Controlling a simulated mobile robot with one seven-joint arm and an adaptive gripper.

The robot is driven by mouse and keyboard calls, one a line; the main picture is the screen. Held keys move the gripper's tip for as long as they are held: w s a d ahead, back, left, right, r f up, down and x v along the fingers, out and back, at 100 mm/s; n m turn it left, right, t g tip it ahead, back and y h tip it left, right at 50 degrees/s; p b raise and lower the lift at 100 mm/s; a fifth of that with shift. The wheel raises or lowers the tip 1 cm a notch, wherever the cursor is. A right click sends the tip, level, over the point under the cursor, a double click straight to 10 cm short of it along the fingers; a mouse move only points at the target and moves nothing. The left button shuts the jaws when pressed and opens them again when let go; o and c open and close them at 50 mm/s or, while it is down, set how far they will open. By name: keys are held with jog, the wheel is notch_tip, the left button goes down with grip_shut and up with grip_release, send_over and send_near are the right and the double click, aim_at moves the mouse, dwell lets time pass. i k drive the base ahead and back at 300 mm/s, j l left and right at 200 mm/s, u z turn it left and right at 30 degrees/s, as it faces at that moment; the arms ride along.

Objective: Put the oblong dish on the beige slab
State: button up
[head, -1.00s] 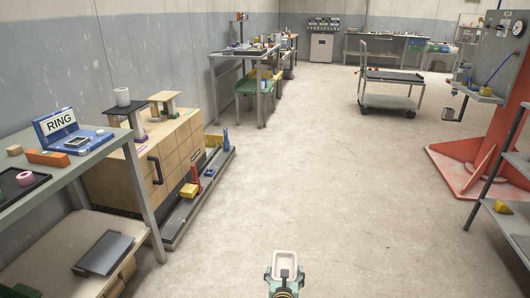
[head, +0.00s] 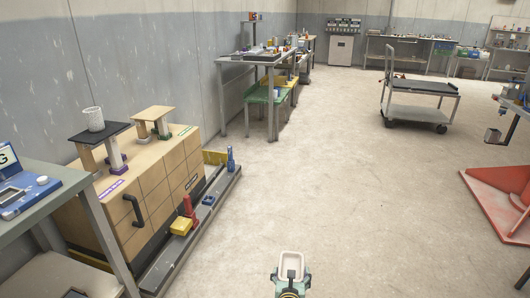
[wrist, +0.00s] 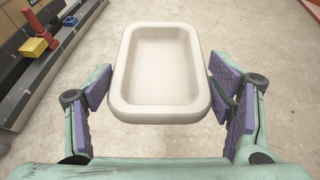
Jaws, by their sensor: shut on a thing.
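The oblong dish (head: 291,258) is cream-white, with a raised rim and rounded corners. My gripper (head: 290,274) is shut on it at the bottom of the head view, out over the floor. In the wrist view the dish (wrist: 159,72) sits between the two purple-padded fingers, looks empty and appears about level. The beige slab (head: 153,113) is a small tan top raised on short posts, on the wooden cabinet at the left. It looks bare and is well ahead and left of my gripper.
A dark slab (head: 101,132) on posts bears a white cup (head: 94,118), left of the beige slab. The wooden cabinet (head: 146,190) has a low grey ledge (head: 190,222) with red, yellow and blue items in front. A cart (head: 420,105) stands far right. The middle floor is clear.

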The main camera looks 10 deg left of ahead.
aim_at(162, 113)
jog(key=i+l+u, duration=0.1)
jog(key=i+u, duration=0.3)
jog(key=i+l+u, duration=0.6)
jog(key=i+u, duration=0.15)
jog(key=i+l+u, duration=0.35)
jog(key=i+l, duration=0.05)
jog(key=l, duration=0.05)
